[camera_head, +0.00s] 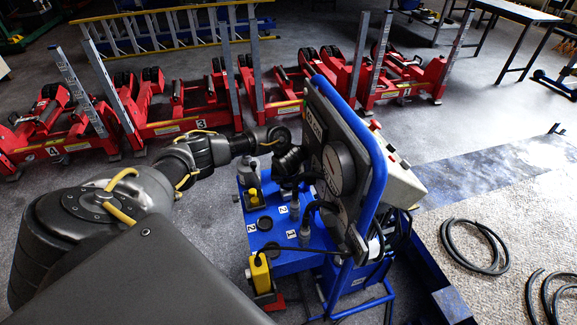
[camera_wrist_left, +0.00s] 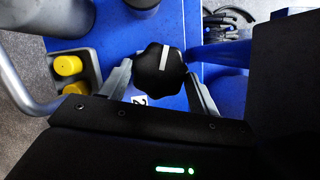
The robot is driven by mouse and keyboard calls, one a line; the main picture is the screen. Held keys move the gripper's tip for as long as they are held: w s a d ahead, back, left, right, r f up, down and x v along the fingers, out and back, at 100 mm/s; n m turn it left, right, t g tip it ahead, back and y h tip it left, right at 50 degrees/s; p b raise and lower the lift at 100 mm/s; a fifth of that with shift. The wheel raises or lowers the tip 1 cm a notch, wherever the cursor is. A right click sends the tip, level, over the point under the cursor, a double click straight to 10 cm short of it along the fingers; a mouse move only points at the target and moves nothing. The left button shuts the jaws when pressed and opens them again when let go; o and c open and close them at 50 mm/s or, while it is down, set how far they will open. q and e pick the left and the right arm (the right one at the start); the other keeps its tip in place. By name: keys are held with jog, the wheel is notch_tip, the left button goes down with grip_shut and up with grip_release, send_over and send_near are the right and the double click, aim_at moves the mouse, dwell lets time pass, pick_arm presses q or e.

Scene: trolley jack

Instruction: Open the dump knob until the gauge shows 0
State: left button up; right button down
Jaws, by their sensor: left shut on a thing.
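A black lobed knob (camera_wrist_left: 150,76) with a white pointer line is in the middle of the left wrist view, above a blue deck (camera_wrist_left: 222,92). My left gripper (camera_wrist_left: 160,80) has one finger on each side of the knob and is shut on it. The white line stands nearly upright in that view. In the head view my left gripper (camera_head: 290,176) reaches down beside the blue-framed panel (camera_head: 376,150), and the held knob cannot be made out. A round gauge (camera_head: 338,168) on the panel is seen at a steep angle; its reading cannot be told. My right gripper is not in view.
A second black knob (camera_wrist_left: 142,3) shows at the wrist view's top edge. A yellow-topped switch box (camera_head: 260,272) hangs at the blue unit's front. Red jacks (camera_head: 200,120) stand behind. Black hoses (camera_head: 475,245) lie on the right.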

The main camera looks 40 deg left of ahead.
pick_arm(q)
jog(key=shift+w+a+r, duration=0.1)
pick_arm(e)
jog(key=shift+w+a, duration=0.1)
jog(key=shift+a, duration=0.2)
pick_arm(q)
jog(key=o, duration=1)
jog(key=shift+c, duration=0.2)
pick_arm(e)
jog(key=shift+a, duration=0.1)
pick_arm(q)
jog(key=shift+r, duration=0.2)
jog(key=p+v, duration=0.3)
jog(key=v, duration=0.7)
jog(key=shift+p, duration=0.35)
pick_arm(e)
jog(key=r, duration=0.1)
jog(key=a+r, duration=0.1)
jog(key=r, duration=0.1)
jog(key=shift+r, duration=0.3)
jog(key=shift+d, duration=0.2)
